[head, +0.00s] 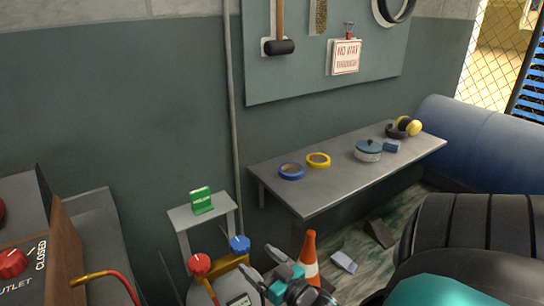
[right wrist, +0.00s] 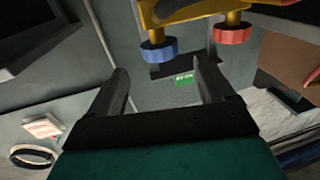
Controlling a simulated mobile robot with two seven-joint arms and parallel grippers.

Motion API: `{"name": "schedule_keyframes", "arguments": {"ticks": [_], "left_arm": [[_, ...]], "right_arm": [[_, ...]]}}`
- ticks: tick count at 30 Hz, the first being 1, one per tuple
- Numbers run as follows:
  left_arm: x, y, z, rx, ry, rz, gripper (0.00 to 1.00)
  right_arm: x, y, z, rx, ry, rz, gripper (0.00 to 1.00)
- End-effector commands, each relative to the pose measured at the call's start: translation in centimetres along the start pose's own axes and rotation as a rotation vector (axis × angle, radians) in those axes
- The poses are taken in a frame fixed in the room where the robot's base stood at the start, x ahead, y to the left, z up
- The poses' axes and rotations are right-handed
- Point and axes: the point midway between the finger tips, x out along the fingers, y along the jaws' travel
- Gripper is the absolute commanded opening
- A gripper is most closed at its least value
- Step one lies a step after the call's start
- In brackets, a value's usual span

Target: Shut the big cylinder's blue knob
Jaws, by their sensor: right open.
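The blue knob (head: 240,244) sits on the right end of a yellow valve piece above the big grey cylinder (head: 205,294) in the head view. A red knob (head: 199,264) is on the left end. My right gripper (head: 259,262) is open and empty, just right of and nearer than the blue knob. In the right wrist view, the blue knob (right wrist: 158,53) shows beyond the fingertips, between their lines, and the red knob (right wrist: 231,33) is to its right. No contact with the blue knob is visible. My left gripper is out of view.
A small stand with a green box (head: 201,200) is behind the cylinder. A grey bench (head: 330,185) with tape rolls is to the right, with an orange cone (head: 309,258) in front. A red dial panel (head: 20,265) and red hose (head: 118,279) are at left.

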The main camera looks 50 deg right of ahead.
Motion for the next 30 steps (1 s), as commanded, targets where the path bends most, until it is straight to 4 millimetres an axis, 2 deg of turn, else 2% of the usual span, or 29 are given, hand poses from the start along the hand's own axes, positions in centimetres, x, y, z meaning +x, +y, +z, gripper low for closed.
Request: {"name": "schedule_keyframes", "arguments": {"ticks": [3, 9, 30], "left_arm": [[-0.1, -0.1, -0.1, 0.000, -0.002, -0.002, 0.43], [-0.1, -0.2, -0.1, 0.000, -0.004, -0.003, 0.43], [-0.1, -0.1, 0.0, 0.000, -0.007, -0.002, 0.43]], "right_arm": [[-2.3, 0.0, 0.0, 0.000, -0.002, 0.001, 0.82], [-4.2, 0.0, 0.0, -0.001, 0.000, 0.000, 0.82], [-4.5, -0.2, 0.1, 0.000, -0.005, -0.002, 0.82]]}}
